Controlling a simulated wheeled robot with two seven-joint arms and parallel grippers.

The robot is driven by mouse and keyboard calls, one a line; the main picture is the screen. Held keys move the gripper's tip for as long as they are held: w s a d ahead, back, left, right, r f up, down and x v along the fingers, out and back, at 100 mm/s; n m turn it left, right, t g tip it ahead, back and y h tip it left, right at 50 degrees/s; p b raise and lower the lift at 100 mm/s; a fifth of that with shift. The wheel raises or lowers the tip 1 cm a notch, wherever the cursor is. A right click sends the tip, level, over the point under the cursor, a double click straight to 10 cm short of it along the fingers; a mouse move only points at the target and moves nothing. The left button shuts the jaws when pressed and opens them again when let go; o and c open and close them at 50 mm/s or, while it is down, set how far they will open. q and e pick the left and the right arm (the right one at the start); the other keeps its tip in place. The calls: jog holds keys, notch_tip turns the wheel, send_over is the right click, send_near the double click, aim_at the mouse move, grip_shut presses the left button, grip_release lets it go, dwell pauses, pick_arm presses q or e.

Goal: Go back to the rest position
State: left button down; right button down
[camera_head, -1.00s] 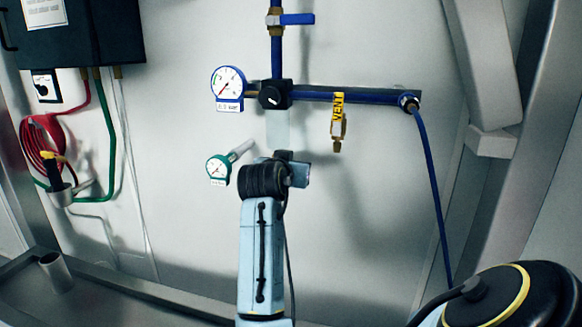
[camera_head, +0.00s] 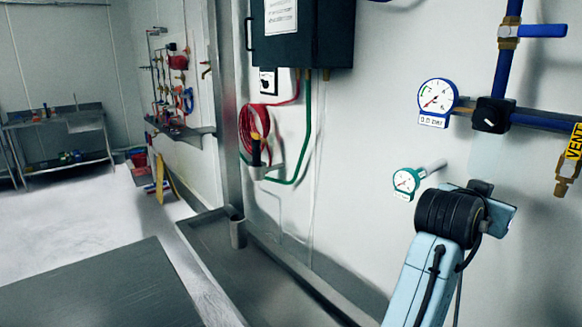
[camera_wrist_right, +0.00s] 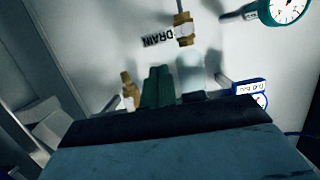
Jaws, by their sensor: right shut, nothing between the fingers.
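My right arm, light blue with a black wrist, comes in at the lower right of the head view. Its gripper (camera_head: 495,203) is mostly hidden behind the black wrist, in front of the white wall panel. In the right wrist view, the two dark green fingers (camera_wrist_right: 158,87) stand close together with nothing between them. They point toward the wall fittings. My left gripper is not in view.
A blue-rimmed gauge (camera_head: 437,98), a teal gauge (camera_head: 406,182) and blue piping (camera_head: 505,65) are near the right arm. A dark control box (camera_head: 301,33) and red hose (camera_head: 252,128) hang left. A dark table top (camera_head: 95,290) is at lower left.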

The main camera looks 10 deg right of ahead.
jog(key=s+a+f+n+t+y, duration=0.1)
jog(key=s+a+f+n+y, duration=0.2)
jog(key=f, duration=0.5)
jog(key=s+a+f+n+y, duration=0.1)
jog(key=a+f+n+y, duration=0.1)
jog(key=a+f+n, duration=0.4)
jog(key=s+a+f+n+t+y, duration=0.1)
jog(key=a+f+y, duration=0.25)
jog(key=f, duration=0.55)
jog(key=s+a+f+n+g+y, duration=0.3)
jog(key=s+a+f, duration=0.3)
jog(key=s, duration=0.3)
jog(key=s+a+f+n+g+y, duration=0.2)
jog(key=s+a+f+y, duration=0.1)
jog(key=s+a+f, duration=0.4)
notch_tip(320, 180, down, 23)
jog(key=s+d+g+b, duration=0.1)
jog(key=s, duration=0.1)
jog(key=s+d+f+g+b, duration=0.1)
jog(key=s+d+f, duration=0.2)
jog(key=s+f, duration=1.3)
jog(key=shift+s+d+f+n+h+b, duration=0.25)
jog(key=shift+f+n+h+b, duration=0.15)
jog(key=shift+f, duration=0.35)
